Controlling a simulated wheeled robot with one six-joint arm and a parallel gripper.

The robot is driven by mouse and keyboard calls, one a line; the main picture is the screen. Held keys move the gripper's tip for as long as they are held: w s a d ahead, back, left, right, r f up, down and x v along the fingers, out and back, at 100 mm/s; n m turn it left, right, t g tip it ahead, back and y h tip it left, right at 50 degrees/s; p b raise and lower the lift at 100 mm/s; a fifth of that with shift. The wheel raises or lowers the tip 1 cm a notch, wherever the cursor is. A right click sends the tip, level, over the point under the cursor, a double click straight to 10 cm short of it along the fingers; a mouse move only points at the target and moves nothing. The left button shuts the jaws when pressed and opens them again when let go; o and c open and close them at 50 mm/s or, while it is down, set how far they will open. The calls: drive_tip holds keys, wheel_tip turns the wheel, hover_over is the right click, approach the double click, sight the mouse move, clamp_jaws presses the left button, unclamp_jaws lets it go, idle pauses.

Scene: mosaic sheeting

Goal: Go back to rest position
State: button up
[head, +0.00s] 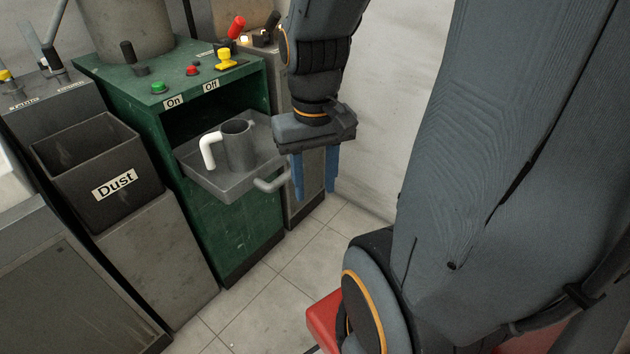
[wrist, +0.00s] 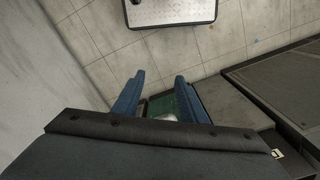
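My gripper (head: 315,175) hangs pointing down in front of the white wall, to the right of the green machine's pulled-out tray. Its two blue fingers are apart with nothing between them. In the wrist view my gripper (wrist: 160,98) also shows both fingers spread, with floor and a strip of green beyond them. The upper part of my arm fills the right side of the head view.
The green machine (head: 215,225) has an open grey tray (head: 225,185) holding a grey mug (head: 237,145) with a white handle. A bin marked "Dust" (head: 85,150) stands left. Tiled floor (head: 290,285) is clear in front. A metal-topped platform (wrist: 170,10) shows in the wrist view.

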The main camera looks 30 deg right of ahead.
drive_tip(key=a+r+n+p, duration=0.2)
drive_tip(key=a+r+p, duration=0.2)
drive_tip(key=a+p, duration=0.3)
drive_tip(key=shift+a+r+n, duration=0.15)
drive_tip(key=shift+a+n, duration=0.1)
drive_tip(key=shift+n, duration=0.05)
drive_tip(key=shift+c, duration=0.2)
idle(0.7)
